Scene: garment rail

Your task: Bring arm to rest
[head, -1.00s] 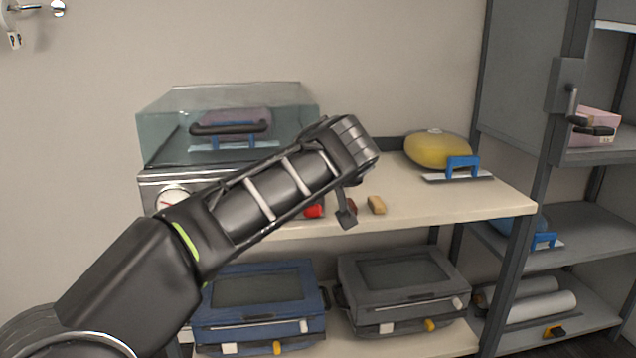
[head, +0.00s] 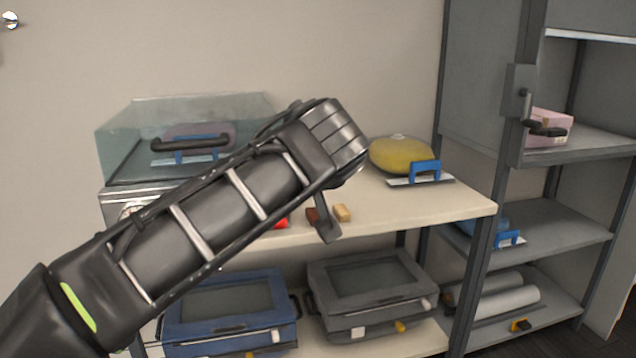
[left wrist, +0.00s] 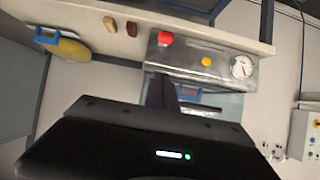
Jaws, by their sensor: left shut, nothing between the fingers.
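My left arm crosses the head view from the lower left, in front of the table. Its gripper (head: 328,220) points down near the table's front edge, with a dark finger part showing below the wrist. In the left wrist view the dark fingers (left wrist: 160,92) stick out past the black wrist housing. They are shut with nothing between them. Most of the gripper is hidden behind the wrist in the head view. My right gripper is in neither view.
A glass-lidded machine (head: 115,150) stands behind my arm on the table (head: 440,208). Small brown (head: 312,215) and tan (head: 342,213) blocks lie close to my gripper. A yellow rounded object (head: 400,154) sits farther back. Blue (head: 230,315) and grey (head: 370,290) cases fill the shelf below. A grey cabinet (head: 485,100) stands right.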

